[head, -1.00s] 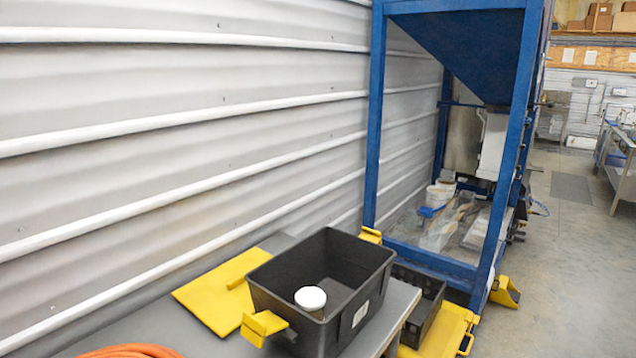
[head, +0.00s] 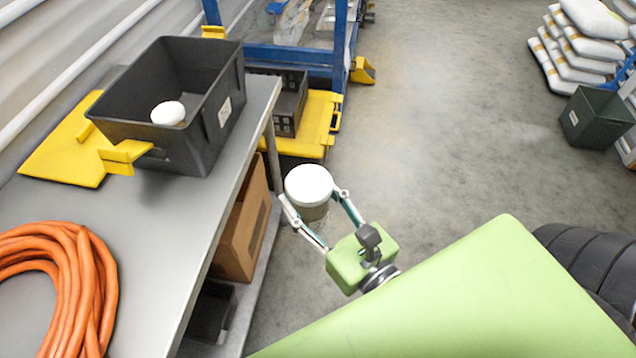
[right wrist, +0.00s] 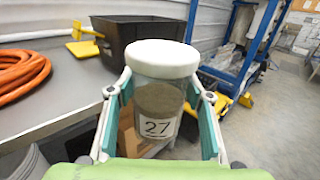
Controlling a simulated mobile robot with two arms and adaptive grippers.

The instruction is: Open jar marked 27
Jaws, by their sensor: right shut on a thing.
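The jar marked 27 (right wrist: 160,105) is clear with a white lid and grey-brown contents; its label faces the right wrist camera. In the head view the jar (head: 309,190) is upright, its white lid on top, off the table's right edge above the floor. My right gripper (head: 317,212) is shut on the jar, a finger on each side; the fingers also show in the right wrist view (right wrist: 160,115). A second white-lidded jar (head: 168,113) stands inside the black bin (head: 225,113). My left gripper is not in view.
The grey table (head: 150,225) holds the bin, a yellow panel (head: 60,150) and a coiled orange hose (head: 85,290). A cardboard box (head: 243,230) sits on the shelf below. A yellow stand with a black crate (head: 290,108) is beyond.

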